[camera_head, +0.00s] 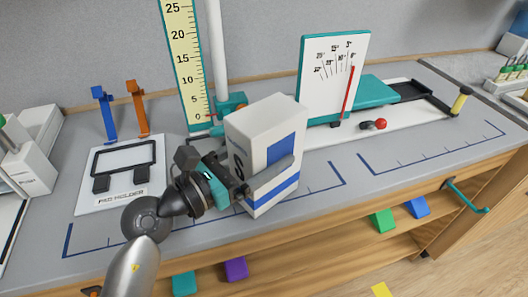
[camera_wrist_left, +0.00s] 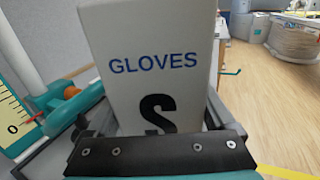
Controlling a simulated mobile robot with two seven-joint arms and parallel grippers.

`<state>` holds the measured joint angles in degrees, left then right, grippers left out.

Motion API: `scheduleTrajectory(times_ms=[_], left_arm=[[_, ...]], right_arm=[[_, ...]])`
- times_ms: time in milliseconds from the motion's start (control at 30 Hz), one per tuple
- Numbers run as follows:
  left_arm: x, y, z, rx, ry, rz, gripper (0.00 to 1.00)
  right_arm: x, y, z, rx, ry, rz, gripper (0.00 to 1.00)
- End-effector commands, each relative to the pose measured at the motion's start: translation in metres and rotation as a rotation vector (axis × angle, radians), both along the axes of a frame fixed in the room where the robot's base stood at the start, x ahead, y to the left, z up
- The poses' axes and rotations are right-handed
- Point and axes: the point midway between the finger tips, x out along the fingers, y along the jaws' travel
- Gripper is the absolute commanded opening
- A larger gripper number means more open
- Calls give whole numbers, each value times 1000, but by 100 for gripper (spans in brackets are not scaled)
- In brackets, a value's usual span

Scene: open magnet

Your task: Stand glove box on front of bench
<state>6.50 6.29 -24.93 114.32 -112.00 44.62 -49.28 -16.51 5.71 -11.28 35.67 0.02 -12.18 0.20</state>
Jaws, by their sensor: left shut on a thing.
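The glove box (camera_head: 260,128) is white with blue patches, and it is upright near the front middle of the bench (camera_head: 325,165). My left gripper (camera_head: 256,182) is shut on the lower part of the box, with a finger across its front face. In the left wrist view the box (camera_wrist_left: 150,65) fills the middle and shows the words GLOVES and S, its lower part hidden behind the gripper (camera_wrist_left: 155,150). I cannot tell whether its base touches the bench top. My right gripper is not in view.
A yellow ruler stand (camera_head: 184,60) rises behind the box. A dial gauge board (camera_head: 333,75) with a teal base stands to the right. A pad holder plate (camera_head: 122,172) lies at left, near blue (camera_head: 104,110) and orange hooks (camera_head: 137,105). The bench front right is clear.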

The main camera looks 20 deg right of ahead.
Motion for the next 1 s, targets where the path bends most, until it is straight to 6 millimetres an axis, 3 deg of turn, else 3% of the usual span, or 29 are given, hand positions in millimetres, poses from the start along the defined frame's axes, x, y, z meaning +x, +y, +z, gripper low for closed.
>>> scheduleTrajectory(times_ms=[167,200,300,667,1000], left_arm=[[0,0,-1,-2,-2,0,5],[0,0,-3,0,-1,0,88],[0,0,-2,0,0,0,100],[-1,2,1,1,0,1,100],[-26,56,-1,6,1,0,100]], right_arm=[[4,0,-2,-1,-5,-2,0],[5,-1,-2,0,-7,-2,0],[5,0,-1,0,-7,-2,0],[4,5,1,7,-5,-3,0],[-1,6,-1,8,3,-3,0]])
